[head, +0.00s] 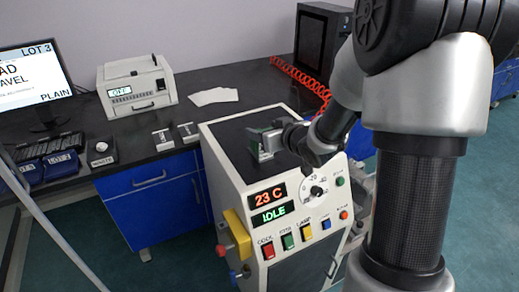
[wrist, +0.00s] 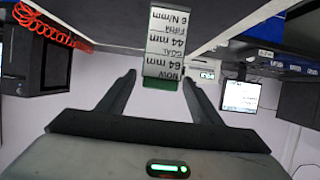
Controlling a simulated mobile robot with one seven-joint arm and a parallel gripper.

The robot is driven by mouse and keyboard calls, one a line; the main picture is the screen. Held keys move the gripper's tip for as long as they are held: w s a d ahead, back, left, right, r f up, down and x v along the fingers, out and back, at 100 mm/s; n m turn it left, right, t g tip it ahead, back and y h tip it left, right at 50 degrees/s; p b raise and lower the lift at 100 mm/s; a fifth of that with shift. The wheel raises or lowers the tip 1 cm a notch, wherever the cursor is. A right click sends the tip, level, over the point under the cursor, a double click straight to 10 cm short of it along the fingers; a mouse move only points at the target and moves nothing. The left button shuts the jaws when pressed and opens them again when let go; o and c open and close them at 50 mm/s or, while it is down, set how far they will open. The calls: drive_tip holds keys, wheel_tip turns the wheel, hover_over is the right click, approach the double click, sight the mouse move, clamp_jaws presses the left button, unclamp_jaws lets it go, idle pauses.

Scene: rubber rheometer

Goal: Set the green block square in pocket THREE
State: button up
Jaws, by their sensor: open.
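A green block (wrist: 160,80) shows in the wrist view between my two finger tips, largely covered by a white label panel (wrist: 166,40) that reads upside down: NOW 64 mm, GOAL 44 mm, FIRM 6 N/mm. In the head view a small green part (head: 254,147) shows beside my gripper (head: 268,140), above the dark top of the white machine. My gripper also fills the lower wrist view (wrist: 158,82). Its fingers are apart, one on each side of the block; I cannot tell whether they touch it. No pocket marked THREE can be made out.
The white machine (head: 222,205) reads 23 C and IDLE, with coloured switches and a dial in front. A dark bench (head: 130,175) behind carries a white instrument (head: 137,85), small metal fixtures, papers, blue trays (head: 62,165) and a monitor (head: 35,80). A red coiled hose (head: 300,75) lies behind.

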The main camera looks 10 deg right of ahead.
drive_tip(key=shift+s, duration=0.1)
drive_tip(key=shift+c, duration=1.1)
drive_tip(key=shift+r, duration=0.15)
clamp_jaws()
